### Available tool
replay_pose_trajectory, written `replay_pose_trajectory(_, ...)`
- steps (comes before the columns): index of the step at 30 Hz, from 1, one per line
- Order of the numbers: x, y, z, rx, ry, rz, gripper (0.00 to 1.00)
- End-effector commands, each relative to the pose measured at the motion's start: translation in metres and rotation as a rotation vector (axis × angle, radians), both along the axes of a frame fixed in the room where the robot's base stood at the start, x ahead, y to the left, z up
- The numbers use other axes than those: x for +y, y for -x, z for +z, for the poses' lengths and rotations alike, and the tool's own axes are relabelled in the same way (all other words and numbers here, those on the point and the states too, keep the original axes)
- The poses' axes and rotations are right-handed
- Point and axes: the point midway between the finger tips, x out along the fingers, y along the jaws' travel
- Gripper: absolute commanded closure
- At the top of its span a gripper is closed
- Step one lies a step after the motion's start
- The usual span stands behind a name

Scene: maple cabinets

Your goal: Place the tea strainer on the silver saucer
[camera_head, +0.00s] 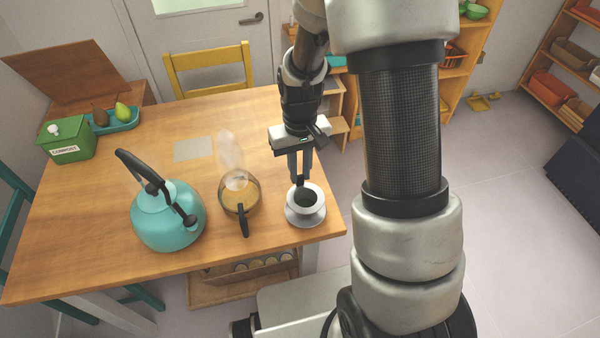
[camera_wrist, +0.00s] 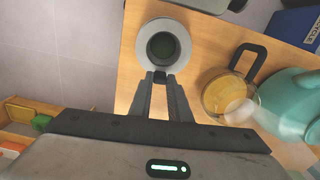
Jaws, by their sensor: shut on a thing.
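The tea strainer (camera_head: 307,197), a pale grey round cup with a dark inside, is at the front right of the wooden table. The silver saucer (camera_head: 303,222) shows below it as a grey rim. My gripper (camera_head: 300,181) points down at the strainer's far side, its fingers close together on a small dark part, apparently the handle. In the wrist view the strainer (camera_wrist: 164,46) lies just beyond my fingertips (camera_wrist: 160,78), with a wide pale ring around its dark middle. It looks upright over the saucer. I cannot tell whether they touch.
A glass teapot (camera_head: 239,197) of amber tea stands left of the saucer, steaming, with a dark handle. A teal kettle (camera_head: 166,217) is farther left. A green compost bin (camera_head: 67,139) and a blue tray (camera_head: 123,123) with pears are at the back left. The table's right edge is close.

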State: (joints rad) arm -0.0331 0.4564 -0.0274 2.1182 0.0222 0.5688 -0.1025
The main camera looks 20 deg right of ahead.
Motion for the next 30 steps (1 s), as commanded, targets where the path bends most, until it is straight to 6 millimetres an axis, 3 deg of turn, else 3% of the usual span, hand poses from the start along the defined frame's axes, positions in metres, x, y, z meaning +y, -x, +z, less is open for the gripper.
replay_pose_trajectory(12,0.000,0.000,-0.010,-0.001,0.000,0.000,1.00)
replay_pose_trajectory(13,0.000,0.000,-0.008,-0.002,0.000,0.000,0.78)
replay_pose_trajectory(16,0.000,0.000,-0.008,-0.001,0.000,0.000,0.65)
replay_pose_trajectory(25,0.000,0.000,-0.006,-0.002,0.000,0.000,0.65)
replay_pose_trajectory(30,0.000,-0.002,0.014,-0.006,-0.001,0.000,0.65)
